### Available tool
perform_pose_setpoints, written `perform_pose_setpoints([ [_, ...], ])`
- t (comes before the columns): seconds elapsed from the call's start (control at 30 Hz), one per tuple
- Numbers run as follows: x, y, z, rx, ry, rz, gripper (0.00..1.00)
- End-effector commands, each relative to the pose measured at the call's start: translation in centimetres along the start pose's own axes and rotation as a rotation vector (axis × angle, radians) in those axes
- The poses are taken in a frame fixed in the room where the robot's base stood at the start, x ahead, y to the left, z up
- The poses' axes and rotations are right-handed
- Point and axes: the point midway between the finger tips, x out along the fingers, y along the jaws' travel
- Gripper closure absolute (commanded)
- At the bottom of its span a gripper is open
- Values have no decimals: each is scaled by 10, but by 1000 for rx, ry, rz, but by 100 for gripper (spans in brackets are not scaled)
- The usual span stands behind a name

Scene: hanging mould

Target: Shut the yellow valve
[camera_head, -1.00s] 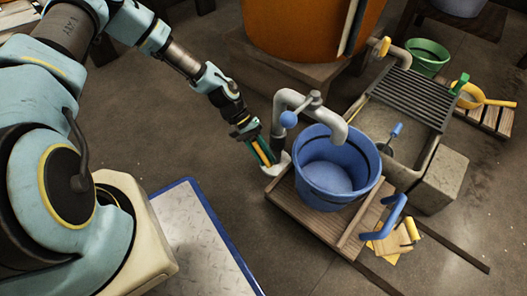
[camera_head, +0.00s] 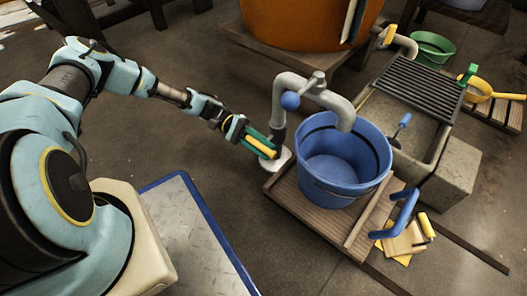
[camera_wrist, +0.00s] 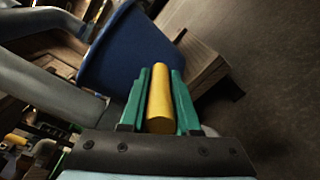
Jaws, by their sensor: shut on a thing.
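A yellow valve knob (camera_head: 386,40) sits on the grey pipe (camera_head: 404,45) at the orange vat, at the upper right of the head view. My gripper (camera_head: 266,149) is well to the left of it and lower in the picture, beside the foot of the grey spout pipe (camera_head: 278,120). Its green fingers are shut on a yellow cylinder (camera_head: 259,146). In the wrist view the yellow cylinder (camera_wrist: 160,98) lies lengthwise between the fingers. Whether the fingertips touch the pipe's foot, I cannot tell.
A blue bucket (camera_head: 372,172) stands on a wooden pallet (camera_head: 280,192) under the spout, which has a blue knob (camera_head: 290,101). A stone basin (camera_head: 455,175) with a dark grate (camera_head: 415,90) is right of it. The orange vat (camera_head: 300,22) is behind.

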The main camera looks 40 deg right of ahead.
Motion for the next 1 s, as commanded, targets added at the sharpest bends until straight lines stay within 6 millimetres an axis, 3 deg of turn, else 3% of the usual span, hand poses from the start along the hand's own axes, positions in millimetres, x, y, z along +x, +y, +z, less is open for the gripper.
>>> perform_pose_setpoints([
  [0.67,1,0,-2,-2,-31,57,100],
  [0.7,1,0,-2,-2,-31,57,68],
  [0.93,1,0,-1,-2,-33,56,42],
  [1.0,1,0,-1,-1,-34,55,41],
])
